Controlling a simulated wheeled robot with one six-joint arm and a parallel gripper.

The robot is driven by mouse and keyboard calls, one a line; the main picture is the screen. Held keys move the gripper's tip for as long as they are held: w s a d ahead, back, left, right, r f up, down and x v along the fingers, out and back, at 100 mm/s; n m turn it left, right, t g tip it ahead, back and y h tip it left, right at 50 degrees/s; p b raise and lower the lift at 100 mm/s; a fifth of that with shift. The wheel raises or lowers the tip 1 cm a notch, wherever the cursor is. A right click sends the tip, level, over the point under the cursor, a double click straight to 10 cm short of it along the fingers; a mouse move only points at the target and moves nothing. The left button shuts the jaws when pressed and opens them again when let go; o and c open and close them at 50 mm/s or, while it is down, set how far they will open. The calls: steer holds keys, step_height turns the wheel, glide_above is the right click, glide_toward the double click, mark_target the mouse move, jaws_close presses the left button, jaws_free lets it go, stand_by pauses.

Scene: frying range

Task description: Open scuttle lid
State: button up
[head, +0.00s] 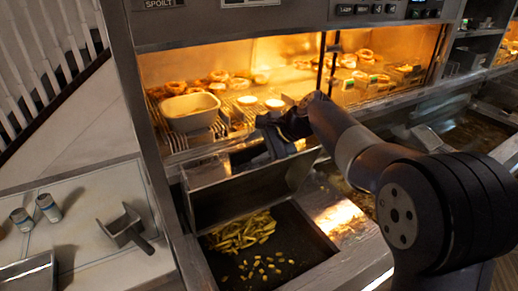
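The scuttle (285,262) is a dark-floored bay below the lit cabinet, with a heap of chips (240,233) and several loose bits inside. A steel panel that looks like the scuttle lid (235,197) stands raised and tilted at the back of the bay, leaving the chips exposed. My gripper (262,148) is at the panel's upper edge, in front of the cabinet shelf. My arm reaches in from the right. The fingertips are dark and partly hidden, so I cannot tell whether they are shut or touch the lid.
A heated cabinet behind holds a cream tub (190,111), onion rings (176,87) and other food on wire racks. At left, a white counter carries two small shakers (48,207) and a metal scoop (125,228). Frying pans (455,135) lie to the right.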

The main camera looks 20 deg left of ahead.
steer(key=shift+f, duration=0.7)
steer(key=shift+d+r+b, duration=0.2)
steer(key=shift+r+b, duration=0.1)
steer(key=shift+b, duration=0.05)
steer(key=b+v, duration=0.2)
steer(key=v, duration=0.9)
steer(key=shift+a+r, duration=0.25)
steer(key=shift+r, duration=0.05)
steer(key=p+x, duration=0.2)
steer(key=x, duration=0.6)
steer(key=shift+w+a+f, duration=0.2)
steer(key=shift+f, duration=0.05)
steer(key=shift+w+a+f, duration=0.1)
steer(key=shift+a+f, duration=0.25)
steer(key=shift+f, duration=0.05)
steer(key=shift+d, duration=0.1)
